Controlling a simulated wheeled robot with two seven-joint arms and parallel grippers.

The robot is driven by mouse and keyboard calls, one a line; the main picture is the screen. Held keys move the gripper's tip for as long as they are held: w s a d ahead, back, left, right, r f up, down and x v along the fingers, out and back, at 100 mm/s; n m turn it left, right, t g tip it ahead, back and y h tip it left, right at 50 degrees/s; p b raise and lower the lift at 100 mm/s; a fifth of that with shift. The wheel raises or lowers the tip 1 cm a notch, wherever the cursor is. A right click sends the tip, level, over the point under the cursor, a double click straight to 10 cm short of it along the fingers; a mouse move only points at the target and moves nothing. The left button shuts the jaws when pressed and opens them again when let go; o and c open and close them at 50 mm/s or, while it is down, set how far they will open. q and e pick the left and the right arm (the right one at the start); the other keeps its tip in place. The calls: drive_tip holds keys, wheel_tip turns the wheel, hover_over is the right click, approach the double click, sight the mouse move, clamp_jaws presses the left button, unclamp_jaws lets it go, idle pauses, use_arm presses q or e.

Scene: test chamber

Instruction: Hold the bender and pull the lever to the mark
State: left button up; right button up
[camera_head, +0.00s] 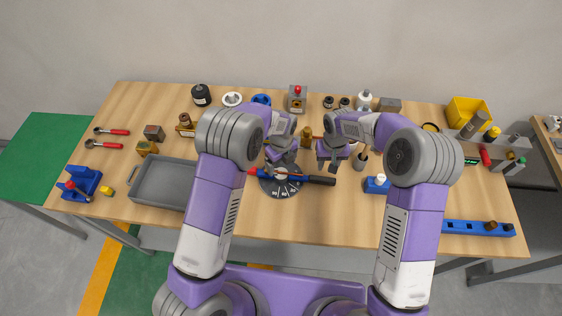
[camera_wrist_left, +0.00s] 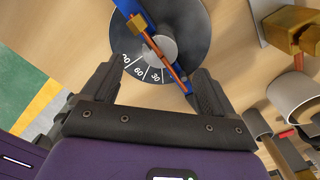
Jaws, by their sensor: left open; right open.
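The bender (camera_head: 281,190) is a dark round disc with white angle marks, lying on the table at the middle front. A bar with blue and red parts crosses it and ends in a black handle (camera_head: 322,181) on the right. In the left wrist view the disc (camera_wrist_left: 190,30) shows the marks, a blue bar and a thin copper-coloured rod with a brass block. My left gripper (camera_head: 280,160) is open above the disc; its fingers (camera_wrist_left: 158,75) stand apart over the marked edge with nothing gripped. My right gripper (camera_head: 333,162) is open, just behind the black handle.
A grey tray (camera_head: 135,190) lies left of the bender. A blue block with a white knob (camera_head: 377,185) stands to the right. Bottles and small parts line the back edge, with a yellow bin (camera_head: 463,111) at back right. Bare wood lies in front of the bender.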

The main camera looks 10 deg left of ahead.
sight(281, 172)
use_arm(q)
wheel_tip(281, 172, down, 8)
drive_tip(key=shift+r, duration=0.25)
drive_tip(key=shift+s, duration=0.1)
clamp_jaws()
idle(0.5)
